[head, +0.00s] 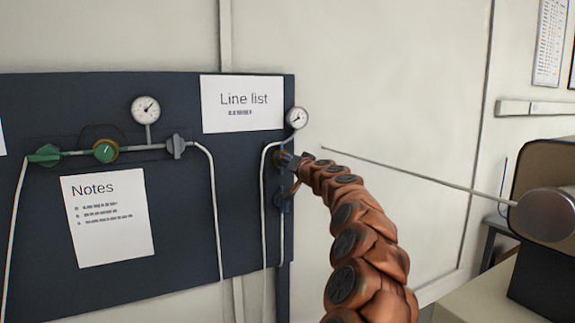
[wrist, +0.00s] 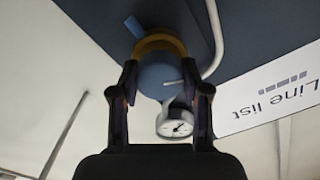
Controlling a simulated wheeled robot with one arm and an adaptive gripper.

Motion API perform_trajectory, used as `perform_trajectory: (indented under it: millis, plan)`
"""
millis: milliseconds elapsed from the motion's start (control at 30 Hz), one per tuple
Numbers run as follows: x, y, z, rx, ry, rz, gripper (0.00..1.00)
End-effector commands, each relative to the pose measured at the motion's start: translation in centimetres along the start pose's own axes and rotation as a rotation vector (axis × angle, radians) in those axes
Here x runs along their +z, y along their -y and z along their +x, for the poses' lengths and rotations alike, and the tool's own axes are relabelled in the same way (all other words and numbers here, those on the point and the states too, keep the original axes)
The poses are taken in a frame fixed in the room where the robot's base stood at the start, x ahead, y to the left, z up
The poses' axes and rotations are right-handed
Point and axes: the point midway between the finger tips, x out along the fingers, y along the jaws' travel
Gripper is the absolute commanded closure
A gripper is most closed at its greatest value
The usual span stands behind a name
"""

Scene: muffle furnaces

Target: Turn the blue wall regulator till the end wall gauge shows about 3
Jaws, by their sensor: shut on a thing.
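The blue wall regulator (wrist: 158,79) has a round blue knob with a yellow ring behind it, on the dark wall panel (head: 250,220). In the wrist view my gripper (wrist: 163,92) has a finger on each side of the knob and is shut on it. In the head view my gripper (head: 300,162) meets the regulator at the panel's right edge and hides most of it. The end wall gauge (head: 297,117), round and white, sits just above the regulator. It also shows in the wrist view (wrist: 175,124); its needle is visible, but its numbers are too small to read.
A green regulator (head: 105,151) with its own gauge (head: 145,109) is on the panel's left. A "Line list" sheet (head: 241,104) is beside the end gauge, and a "Notes" sheet (head: 108,216) hangs lower. A thin rod (head: 430,180) crosses the right side.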

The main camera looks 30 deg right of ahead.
Motion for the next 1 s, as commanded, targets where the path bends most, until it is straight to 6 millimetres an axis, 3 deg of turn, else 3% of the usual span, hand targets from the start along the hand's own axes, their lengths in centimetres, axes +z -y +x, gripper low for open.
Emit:
perform_trajectory:
  millis: [1000]
  plan:
    - [0.04,-0.03,0.04,0.001,0.002,0.895,0.88]
